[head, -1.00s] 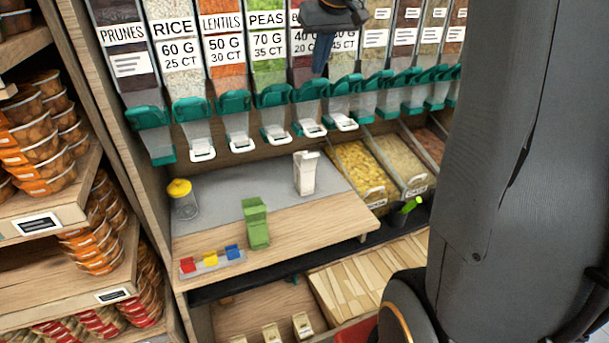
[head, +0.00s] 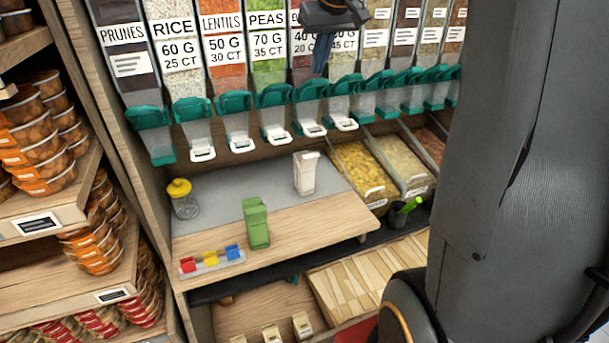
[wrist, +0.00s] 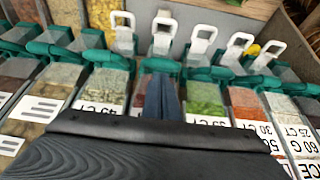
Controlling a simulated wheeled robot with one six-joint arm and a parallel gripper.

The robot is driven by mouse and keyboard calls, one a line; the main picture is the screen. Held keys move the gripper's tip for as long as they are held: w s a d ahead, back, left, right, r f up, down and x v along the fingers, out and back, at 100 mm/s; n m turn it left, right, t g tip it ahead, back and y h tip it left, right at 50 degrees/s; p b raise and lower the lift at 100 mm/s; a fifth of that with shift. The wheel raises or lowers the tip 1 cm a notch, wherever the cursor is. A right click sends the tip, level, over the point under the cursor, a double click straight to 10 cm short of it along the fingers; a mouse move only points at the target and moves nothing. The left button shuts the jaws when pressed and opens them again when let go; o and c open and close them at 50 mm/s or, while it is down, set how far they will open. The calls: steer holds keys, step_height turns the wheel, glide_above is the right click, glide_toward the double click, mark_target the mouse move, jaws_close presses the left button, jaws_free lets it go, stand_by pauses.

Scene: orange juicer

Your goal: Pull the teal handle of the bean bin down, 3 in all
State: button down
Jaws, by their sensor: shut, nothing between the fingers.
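The bean bin (head: 302,76) holds dark red beans, and its label is partly covered by my gripper. Its teal handle (head: 307,91) is at the bin's foot, above a white-tipped chute (head: 314,130). In the wrist view the picture is upside down; the teal handle (wrist: 160,66) lies just beyond my fingertips. My gripper (head: 319,73) is shut and empty, its blue-grey fingers in front of the bean bin, close to the handle. They also show in the wrist view (wrist: 160,82). I cannot tell whether they touch the handle.
Pea (head: 273,95) and other bins with similar teal handles stand close on both sides. Below are a counter (head: 312,222) with a yellow-lidded jar (head: 181,188), a white container (head: 305,172) and a green one (head: 256,222). Shelves of tubs (head: 45,170) are at left.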

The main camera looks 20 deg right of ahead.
steer(key=shift+f, duration=0.1)
steer(key=shift+f+b, duration=0.35)
steer(key=shift+f, duration=0.15)
steer(key=f+b, duration=0.1)
steer(key=f, duration=0.1)
steer(key=s+f+b, duration=0.1)
steer(key=f, duration=0.2)
steer(key=shift+s+b, duration=0.1)
steer(key=shift+b, duration=0.2)
stand_by(0.4)
stand_by(0.5)
steer(key=r+p, duration=0.1)
steer(key=r, duration=0.1)
steer(key=r+p, duration=0.2)
steer(key=w+r+p, duration=0.1)
steer(key=r+p, duration=0.1)
steer(key=shift+r, duration=0.1)
stand_by(0.7)
